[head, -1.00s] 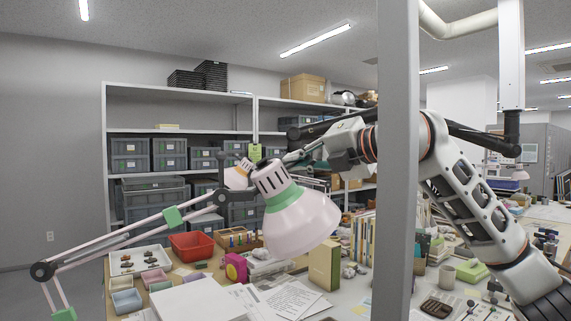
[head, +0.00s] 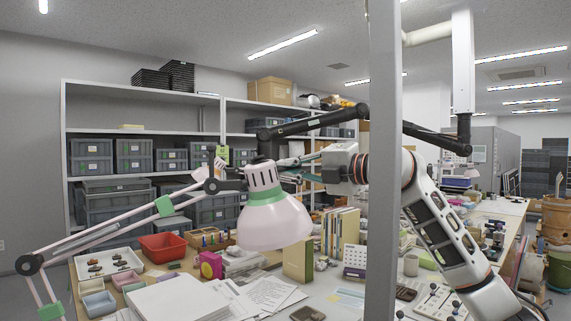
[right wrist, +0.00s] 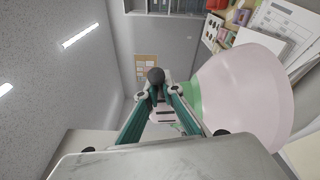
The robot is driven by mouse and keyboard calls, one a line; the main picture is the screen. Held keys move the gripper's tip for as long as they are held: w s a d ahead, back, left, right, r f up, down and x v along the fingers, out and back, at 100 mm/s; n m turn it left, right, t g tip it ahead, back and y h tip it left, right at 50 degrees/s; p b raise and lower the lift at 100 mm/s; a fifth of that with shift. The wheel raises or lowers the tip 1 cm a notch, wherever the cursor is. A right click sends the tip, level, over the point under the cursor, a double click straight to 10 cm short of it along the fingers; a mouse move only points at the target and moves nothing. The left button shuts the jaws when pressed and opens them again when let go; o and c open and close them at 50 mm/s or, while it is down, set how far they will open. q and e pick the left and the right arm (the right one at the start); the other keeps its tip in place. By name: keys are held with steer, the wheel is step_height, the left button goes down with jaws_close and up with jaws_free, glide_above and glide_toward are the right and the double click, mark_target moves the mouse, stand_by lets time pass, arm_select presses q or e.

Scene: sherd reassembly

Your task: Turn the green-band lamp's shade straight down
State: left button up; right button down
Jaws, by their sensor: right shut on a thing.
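The green-band lamp's shade (head: 274,222) is pale pink with a green band round its upper part and a slotted cap above. In the head view its opening faces nearly down, with a slight tilt. The lamp's pale jointed arm (head: 120,227) with green clips comes in from the lower left. My right gripper (head: 288,172) reaches in from the right at the top of the lamp head. In the right wrist view my right gripper's teal fingers (right wrist: 158,92) are closed at the lamp head by a dark knob (right wrist: 156,76); the exact contact is partly hidden. My left gripper is out of view.
A grey upright post (head: 384,200) stands in front of my right arm. A dark boom (head: 315,122) passes above the lamp. Below are papers (head: 268,293), a red tray (head: 168,246) and upright books (head: 340,232). Shelves (head: 95,88) stand behind.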

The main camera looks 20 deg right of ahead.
steer(key=shift+f+m+p, duration=0.4)
steer(key=shift+f, duration=0.05)
steer(key=shift+d+f+m+t+y+p, duration=0.2)
steer(key=shift+f+m+t+y+p, duration=0.3)
steer(key=shift+p, duration=0.65)
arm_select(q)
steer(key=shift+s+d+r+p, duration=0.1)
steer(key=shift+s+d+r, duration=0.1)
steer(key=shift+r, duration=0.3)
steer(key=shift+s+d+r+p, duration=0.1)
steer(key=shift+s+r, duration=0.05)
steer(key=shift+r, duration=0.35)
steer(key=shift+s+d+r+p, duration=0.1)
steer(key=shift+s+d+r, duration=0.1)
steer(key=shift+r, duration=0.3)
arm_select(e)
steer(key=shift+f+m, duration=0.3)
steer(key=shift+f, duration=0.1)
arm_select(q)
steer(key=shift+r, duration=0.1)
arm_select(e)
steer(key=c, duration=2.2)
jaws_free()
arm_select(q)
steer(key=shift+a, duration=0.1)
arm_select(e)
steer(key=shift+f, duration=0.1)
steer(key=v, duration=1.2)
